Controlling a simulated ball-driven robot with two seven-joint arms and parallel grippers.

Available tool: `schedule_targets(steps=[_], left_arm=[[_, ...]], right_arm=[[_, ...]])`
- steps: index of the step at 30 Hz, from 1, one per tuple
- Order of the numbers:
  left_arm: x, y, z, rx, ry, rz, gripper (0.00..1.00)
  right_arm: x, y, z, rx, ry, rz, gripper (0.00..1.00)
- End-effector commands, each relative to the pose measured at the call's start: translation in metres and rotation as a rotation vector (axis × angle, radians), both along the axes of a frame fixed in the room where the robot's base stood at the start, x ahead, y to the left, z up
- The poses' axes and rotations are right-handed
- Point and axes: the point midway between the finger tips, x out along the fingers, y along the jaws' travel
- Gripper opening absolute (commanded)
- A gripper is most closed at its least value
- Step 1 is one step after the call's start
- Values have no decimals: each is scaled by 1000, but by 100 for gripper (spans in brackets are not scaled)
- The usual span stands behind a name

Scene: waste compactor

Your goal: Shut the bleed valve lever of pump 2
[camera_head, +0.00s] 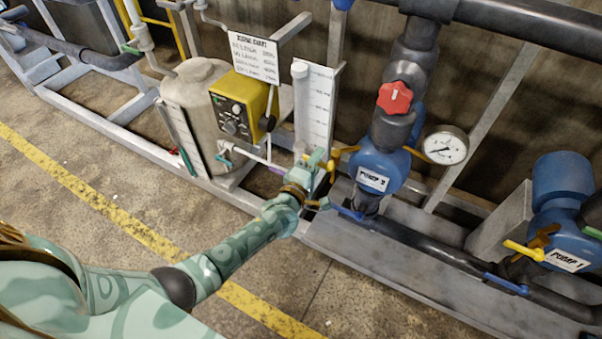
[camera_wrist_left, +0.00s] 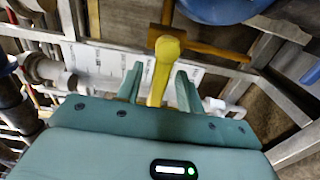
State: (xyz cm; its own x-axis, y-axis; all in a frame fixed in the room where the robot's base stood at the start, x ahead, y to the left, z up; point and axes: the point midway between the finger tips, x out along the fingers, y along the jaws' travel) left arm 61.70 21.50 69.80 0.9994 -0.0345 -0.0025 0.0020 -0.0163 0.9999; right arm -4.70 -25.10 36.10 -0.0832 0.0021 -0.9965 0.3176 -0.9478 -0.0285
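Pump 2 (camera_head: 380,160) is a blue pump with a white label, below a red knob. A yellow lever (camera_head: 346,150) stands at its left side, and its yellow handle also shows in the left wrist view (camera_wrist_left: 164,62). My left gripper (camera_head: 322,162) is at this lever. In the left wrist view its two green fingers (camera_wrist_left: 157,88) are open, one on each side of the handle, with a gap visible. I cannot tell whether either finger touches it. My right gripper is not in view.
A blue lever (camera_head: 346,211) sits just below my left gripper. A white level gauge (camera_head: 314,105) and a yellow dosing unit (camera_head: 240,108) stand to the left. A round pressure gauge (camera_head: 446,146) is right of pump 2. Pump 1 (camera_head: 565,225) is at the far right.

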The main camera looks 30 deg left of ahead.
Motion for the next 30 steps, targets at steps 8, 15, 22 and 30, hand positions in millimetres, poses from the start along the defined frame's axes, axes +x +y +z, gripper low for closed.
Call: schedule_targets(steps=[8,15,22,30], left_arm=[[-74,2,6,1,0,-2,37],[-127,4,3,1,1,-1,37],[-147,5,1,2,1,-1,37],[-147,5,0,1,1,-1,37]], right_arm=[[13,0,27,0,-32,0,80],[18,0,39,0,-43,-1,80],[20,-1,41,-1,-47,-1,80],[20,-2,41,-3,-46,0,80]])
